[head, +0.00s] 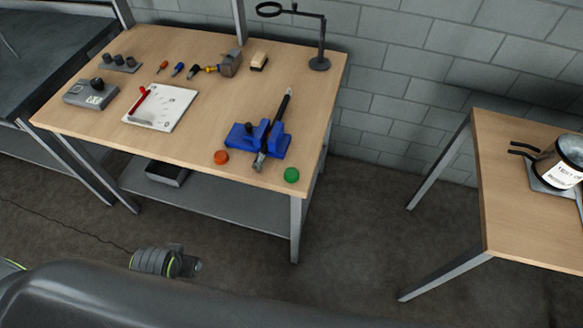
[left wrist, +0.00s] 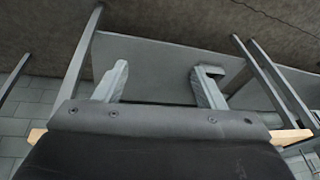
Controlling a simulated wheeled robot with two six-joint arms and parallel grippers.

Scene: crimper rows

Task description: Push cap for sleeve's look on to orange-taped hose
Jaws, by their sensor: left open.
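A blue clamp block (head: 246,137) sits at the bench's right front; a dark rod (head: 285,104) slants up from it and a grey end points forward. I cannot make out orange tape. An orange cap-like piece (head: 221,157) lies left of the clamp and a green one (head: 291,175) at the front right corner. A white card (head: 174,110) with small marks carries a red object (head: 140,104). My left gripper (left wrist: 160,75) is open and empty in the left wrist view, fingers apart before the bench's lower shelf. My right gripper is not in view.
The wooden bench (head: 90,137) holds a grey box (head: 92,95), several small coloured-handled tools and a magnifier stand (head: 320,63). A dark tray (head: 167,172) is on its lower shelf.

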